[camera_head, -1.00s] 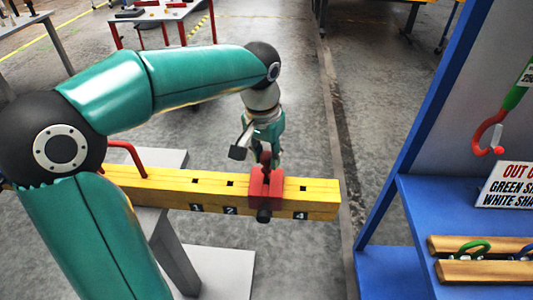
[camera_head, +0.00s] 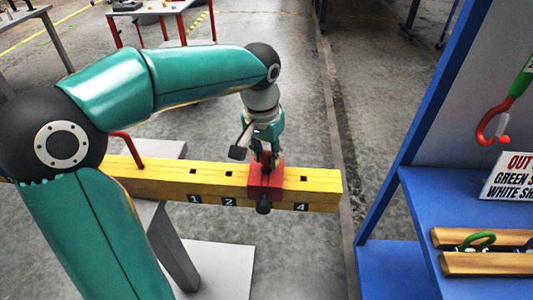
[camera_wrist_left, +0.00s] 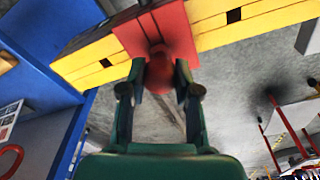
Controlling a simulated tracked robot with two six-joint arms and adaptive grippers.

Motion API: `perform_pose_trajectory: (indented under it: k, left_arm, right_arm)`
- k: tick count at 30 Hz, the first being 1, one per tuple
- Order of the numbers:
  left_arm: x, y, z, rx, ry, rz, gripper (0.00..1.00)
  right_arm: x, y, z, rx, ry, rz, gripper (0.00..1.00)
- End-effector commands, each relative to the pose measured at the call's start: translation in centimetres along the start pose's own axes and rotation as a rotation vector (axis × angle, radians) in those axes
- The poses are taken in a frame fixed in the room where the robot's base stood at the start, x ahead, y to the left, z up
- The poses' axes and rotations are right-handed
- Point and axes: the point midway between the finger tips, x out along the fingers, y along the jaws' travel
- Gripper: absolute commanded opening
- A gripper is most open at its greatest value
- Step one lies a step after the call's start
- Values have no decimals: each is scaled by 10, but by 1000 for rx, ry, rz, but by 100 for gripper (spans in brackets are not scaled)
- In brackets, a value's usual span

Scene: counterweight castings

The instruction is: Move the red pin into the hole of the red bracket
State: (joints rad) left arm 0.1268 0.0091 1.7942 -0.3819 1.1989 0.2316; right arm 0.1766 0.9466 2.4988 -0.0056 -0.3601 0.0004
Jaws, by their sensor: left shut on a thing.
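The red bracket (camera_head: 266,185) sits over the yellow beam, between the labels 2 and 4, with a dark round knob low on its front. My left gripper (camera_head: 266,158) is directly above it, fingers pointing down at its top. In the left wrist view the gripper (camera_wrist_left: 160,82) is shut on a rounded red piece, which I take to be the red pin (camera_wrist_left: 160,72). The red bracket (camera_wrist_left: 155,28) is just beyond it. The pin's lower end and the bracket's hole are hidden, so I cannot tell whether the pin is inside. My right gripper is out of view.
The yellow beam (camera_head: 215,183) has several dark square holes and rests on a grey stand. A bent red rod (camera_head: 132,150) stands at its left. A blue shelf (camera_head: 425,205) with a sign and wooden racks is at right. Open floor lies behind the beam.

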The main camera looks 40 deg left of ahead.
Motion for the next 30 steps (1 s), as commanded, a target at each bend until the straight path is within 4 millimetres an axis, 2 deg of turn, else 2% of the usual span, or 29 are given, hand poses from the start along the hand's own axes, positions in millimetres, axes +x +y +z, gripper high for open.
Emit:
perform_pose_trajectory:
  k: [3, 4, 9, 18, 22, 26, 30]
  left_arm:
    - [0, 0, 0, 0, 0, 0, 0]
    - [0, 0, 0, 0, 0, 0, 33]
    - [0, 0, 0, 0, 0, 0, 61]
    - [0, 0, 0, 0, 0, 0, 61]
    - [-7, 0, 0, 1, 1, 0, 61]
    - [-24, 0, -1, 1, 4, 0, 61]
    - [-51, 1, -2, 1, 7, 1, 61]
  right_arm:
    - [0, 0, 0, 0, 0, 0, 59]
    - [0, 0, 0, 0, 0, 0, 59]
    - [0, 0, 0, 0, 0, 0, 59]
    - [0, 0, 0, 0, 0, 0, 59]
    - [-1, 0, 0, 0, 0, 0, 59]
    - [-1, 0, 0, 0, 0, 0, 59]
    - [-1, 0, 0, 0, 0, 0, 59]
